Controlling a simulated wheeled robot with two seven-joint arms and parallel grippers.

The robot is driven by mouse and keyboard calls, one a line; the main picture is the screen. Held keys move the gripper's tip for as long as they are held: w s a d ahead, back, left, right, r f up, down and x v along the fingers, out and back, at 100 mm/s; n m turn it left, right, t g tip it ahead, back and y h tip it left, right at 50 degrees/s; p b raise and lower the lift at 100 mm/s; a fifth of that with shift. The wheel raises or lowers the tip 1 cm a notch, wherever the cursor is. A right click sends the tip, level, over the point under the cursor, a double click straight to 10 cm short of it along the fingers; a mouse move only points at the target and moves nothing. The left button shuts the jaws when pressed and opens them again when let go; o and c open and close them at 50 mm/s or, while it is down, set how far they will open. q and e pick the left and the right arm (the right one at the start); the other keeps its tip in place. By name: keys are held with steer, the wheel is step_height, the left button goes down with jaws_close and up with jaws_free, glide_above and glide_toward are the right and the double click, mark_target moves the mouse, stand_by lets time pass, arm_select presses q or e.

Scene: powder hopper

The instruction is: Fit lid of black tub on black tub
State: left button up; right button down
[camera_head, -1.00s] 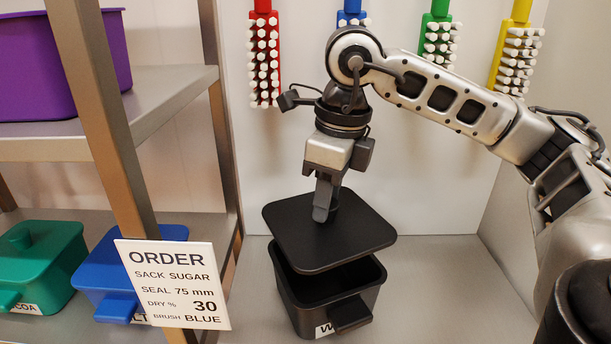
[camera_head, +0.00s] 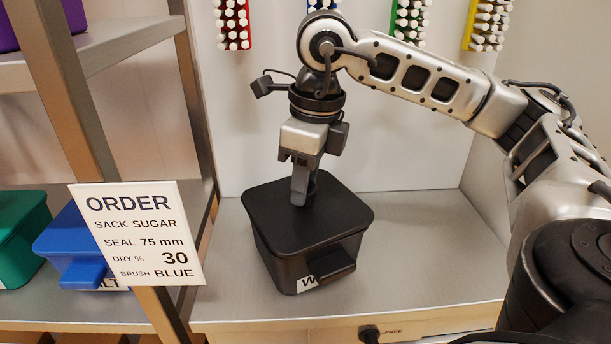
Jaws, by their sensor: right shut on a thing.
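The black tub (camera_head: 283,268) stands on the metal counter, with its handle and a white label facing the front. Its flat black lid (camera_head: 340,212) lies over the tub's top, with no gap showing along the front edges. The far edges are partly hidden by my gripper. My right gripper (camera_head: 301,196) points down at the middle of the lid and is shut on the lid's knob, which is mostly hidden behind the fingers. My left gripper is not in view.
An order card (camera_head: 140,233) hangs at the shelf post on the left. A blue tub (camera_head: 62,238) and a green tub (camera_head: 22,240) stand on the shelf. Brushes (camera_head: 410,20) hang on the back wall. The counter (camera_head: 430,250) right of the tub is clear.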

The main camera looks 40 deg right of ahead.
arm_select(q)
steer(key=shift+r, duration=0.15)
arm_select(e)
steer(key=c, duration=0.9)
jaws_free()
steer(key=shift+r, duration=0.25)
steer(key=r, duration=0.6)
steer(key=shift+s+d+r+p, duration=0.15)
steer(key=shift+s+r+p, duration=0.15)
steer(key=shift+r, duration=0.05)
arm_select(q)
steer(key=p, duration=0.2)
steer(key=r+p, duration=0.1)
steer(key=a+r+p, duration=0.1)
steer(key=p, duration=0.1)
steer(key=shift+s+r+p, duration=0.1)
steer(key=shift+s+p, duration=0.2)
arm_select(e)
steer(key=r, duration=0.5)
steer(key=s+r, duration=0.1)
steer(key=r, duration=0.2)
steer(key=shift+d+r, duration=0.3)
